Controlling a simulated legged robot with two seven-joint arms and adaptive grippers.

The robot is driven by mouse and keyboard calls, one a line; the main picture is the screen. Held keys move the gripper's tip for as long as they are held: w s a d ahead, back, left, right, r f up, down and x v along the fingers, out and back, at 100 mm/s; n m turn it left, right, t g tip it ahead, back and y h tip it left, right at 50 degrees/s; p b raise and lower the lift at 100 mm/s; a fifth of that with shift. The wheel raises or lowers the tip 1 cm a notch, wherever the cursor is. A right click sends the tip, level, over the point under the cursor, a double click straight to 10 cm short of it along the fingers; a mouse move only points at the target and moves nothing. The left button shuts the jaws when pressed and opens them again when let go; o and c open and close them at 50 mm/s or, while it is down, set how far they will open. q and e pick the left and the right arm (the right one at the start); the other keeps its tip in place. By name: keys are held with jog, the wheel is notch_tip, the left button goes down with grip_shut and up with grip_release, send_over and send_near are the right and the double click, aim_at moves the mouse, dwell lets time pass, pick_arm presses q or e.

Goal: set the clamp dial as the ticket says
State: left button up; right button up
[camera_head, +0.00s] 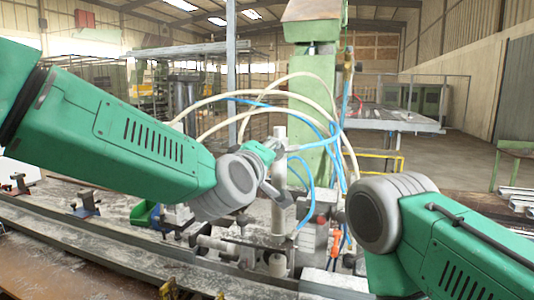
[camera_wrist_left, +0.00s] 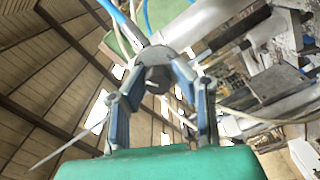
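My left arm reaches in from the left to the clamp bench. Its gripper (camera_head: 270,168) is beside a pale upright post (camera_head: 279,185). In the left wrist view, the two fingers of that gripper (camera_wrist_left: 158,82) stand apart, with a round grey part with a dark hexagonal face (camera_wrist_left: 155,76) at their tips. This part may be the clamp dial; I cannot tell whether the fingers press on it. No dial marks can be read. I cannot make out a ticket. My right arm comes in from the right; its gripper is out of view.
Pale and blue hoses (camera_head: 318,112) arch above the bench. Behind stands a green machine column (camera_head: 315,75). A long metal rail (camera_head: 95,248) runs along the bench front. A green bin (camera_head: 143,213) and small clamps (camera_head: 86,203) stand at left. Bench fittings crowd the area below the left gripper.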

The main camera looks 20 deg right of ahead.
pick_arm(q)
jog(key=shift+o, duration=1.4)
jog(key=shift+s+d+f, duration=0.2)
jog(key=shift+d+f, duration=0.05)
jog(key=shift+f, duration=0.2)
jog(key=shift+d+r, duration=0.15)
jog(key=shift+r, duration=0.05)
jog(key=v, duration=1.1)
jog(key=shift+s, duration=0.25)
jog(key=shift+f, duration=0.1)
